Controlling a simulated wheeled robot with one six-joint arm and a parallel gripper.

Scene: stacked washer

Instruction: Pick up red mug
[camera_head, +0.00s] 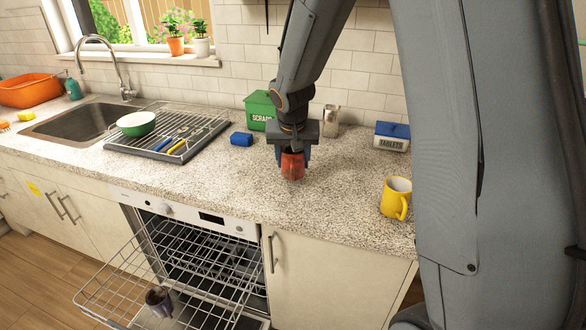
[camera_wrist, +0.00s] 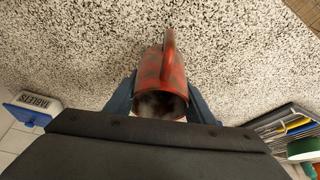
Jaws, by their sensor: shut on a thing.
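The red mug (camera_head: 292,165) is on the speckled counter (camera_head: 245,189), with dark smudges on its surface. In the wrist view the red mug (camera_wrist: 162,78) shows its handle pointing up in the picture and a dark interior. My gripper (camera_head: 293,152) reaches down over it from above. In the wrist view my gripper (camera_wrist: 160,97) has a blue finger on each side of the mug, shut on it. I cannot tell whether the mug's base touches the counter.
A yellow mug (camera_head: 395,198) stands to the right, a tablets box (camera_head: 392,136) behind it. A green scraps bin (camera_head: 260,110), blue sponge (camera_head: 241,139) and dish rack (camera_head: 168,138) are left. The dishwasher (camera_head: 190,255) is open below, a dark mug (camera_head: 159,301) on its rack.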

